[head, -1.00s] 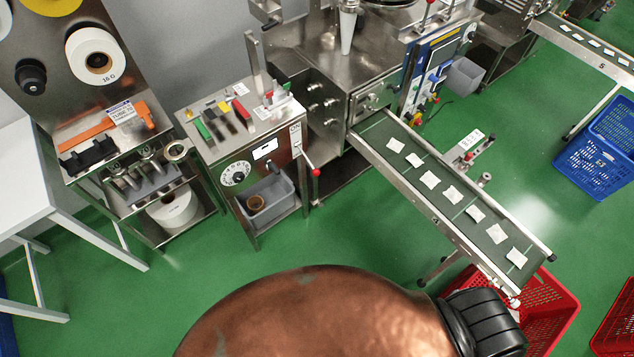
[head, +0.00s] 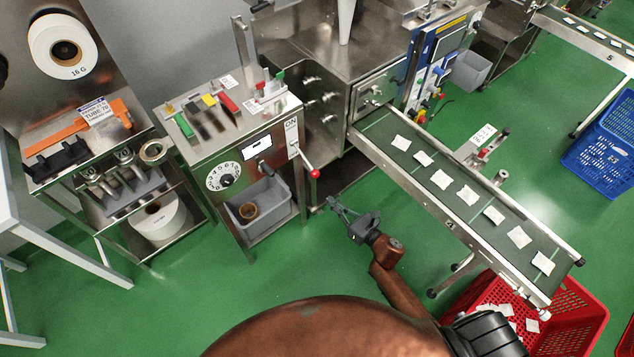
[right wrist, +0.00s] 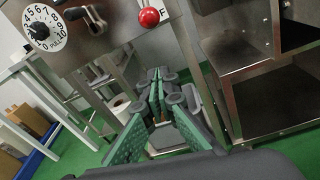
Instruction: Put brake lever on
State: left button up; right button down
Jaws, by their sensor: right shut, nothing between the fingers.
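The lever, a thin metal rod with a red ball knob (head: 314,173), sits on the right side of the small steel cabinet, below a white ON label (head: 291,127). It points down and outward. In the right wrist view the red knob (right wrist: 149,17) is at the top, beside a label ending in F. My right gripper (head: 334,203) is shut and empty, just below and right of the knob, apart from it. Its green-padded fingers (right wrist: 157,78) show below the knob in the right wrist view. My left gripper is not in view.
The cabinet carries a numbered dial (head: 223,176) and a grey bin (head: 262,204). The conveyor (head: 382,126) with several teabags runs at the right of my gripper, ending over a red crate (head: 590,312). Green floor is clear in front of the cabinet.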

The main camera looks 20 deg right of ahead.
aim_at(308, 163)
jog(key=shift+w, duration=0.1)
jog(key=b+x, duration=0.1)
jog(key=x, duration=0.9)
jog(key=r, duration=0.2)
jog(key=d+r+p, duration=0.1)
jog(key=shift+s+r, duration=0.3)
jog(key=shift+s, duration=0.1)
jog(key=shift+d, duration=0.1)
